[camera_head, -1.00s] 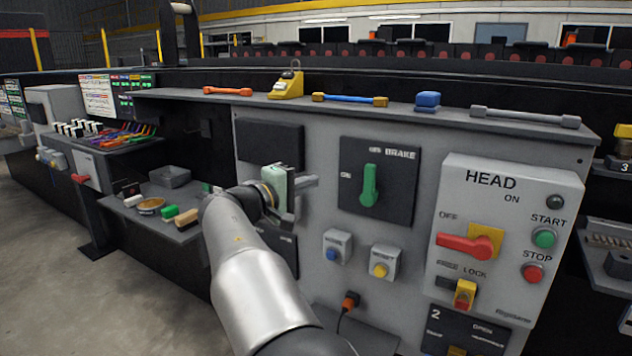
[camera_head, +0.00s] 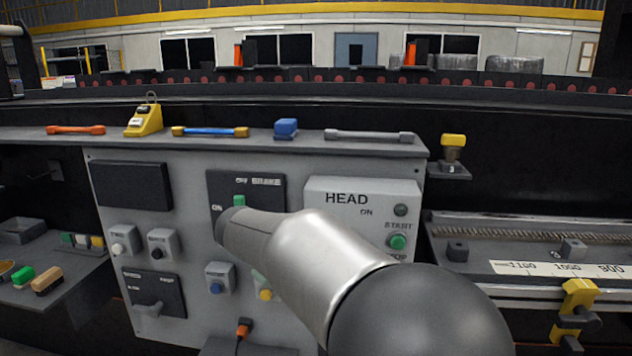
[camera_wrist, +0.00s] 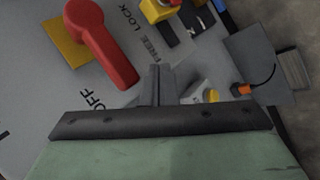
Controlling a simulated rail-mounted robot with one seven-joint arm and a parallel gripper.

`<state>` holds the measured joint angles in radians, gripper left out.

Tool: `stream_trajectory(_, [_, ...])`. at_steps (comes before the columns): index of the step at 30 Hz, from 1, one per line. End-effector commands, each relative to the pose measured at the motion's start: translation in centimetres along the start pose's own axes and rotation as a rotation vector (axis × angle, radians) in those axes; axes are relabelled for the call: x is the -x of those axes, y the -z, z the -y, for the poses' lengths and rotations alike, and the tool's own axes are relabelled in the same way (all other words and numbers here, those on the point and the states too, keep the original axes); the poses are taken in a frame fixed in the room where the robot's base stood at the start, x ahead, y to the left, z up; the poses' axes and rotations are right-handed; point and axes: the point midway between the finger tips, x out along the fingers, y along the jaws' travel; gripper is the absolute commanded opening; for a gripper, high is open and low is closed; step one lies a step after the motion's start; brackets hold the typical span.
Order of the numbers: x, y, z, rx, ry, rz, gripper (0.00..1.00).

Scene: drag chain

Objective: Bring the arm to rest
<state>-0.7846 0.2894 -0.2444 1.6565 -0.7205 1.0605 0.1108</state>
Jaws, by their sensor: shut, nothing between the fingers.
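My gripper (camera_wrist: 157,78) shows in the wrist view, its narrow fingers together and empty in front of a dark bar and green body. It points at the grey panel, with the red OFF handle (camera_wrist: 105,45) to its upper left. I cannot tell the distance to the panel; no contact shows. In the head view my silver arm reaches from the lower right up to the left, and its far end covers part of the BRAKE panel (camera_head: 268,192). My gripper is hidden there behind the arm.
The HEAD box (camera_head: 345,188) with its green START button (camera_head: 397,242) is partly behind my arm. A shelf above holds a yellow padlock-like block (camera_head: 144,121), a blue block (camera_head: 286,128) and several handles. A side tray (camera_head: 45,262) stands left; a ruler rail (camera_head: 560,268) lies right.

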Motion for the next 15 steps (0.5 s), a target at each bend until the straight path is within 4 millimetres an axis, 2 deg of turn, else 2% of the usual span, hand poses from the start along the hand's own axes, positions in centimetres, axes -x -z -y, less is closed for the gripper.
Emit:
stream_trajectory(1, [0.1,-3.5,-1.6,-0.053,0.068,0.039,0.0])
stream_trajectory(4, [-0.1,-10.8,-2.2,-0.164,0.214,0.114,0.0])
stream_trajectory(6, [0.6,-16.1,-1.7,-0.258,0.32,0.164,0.0])
stream_trajectory(9, [2.1,-22.9,0.0,-0.398,0.45,0.223,0.0])
stream_trajectory(12, [3.9,-27.9,2.4,-0.528,0.549,0.266,0.0])
stream_trajectory(15, [5.2,-31.2,4.6,-0.631,0.613,0.297,0.0])
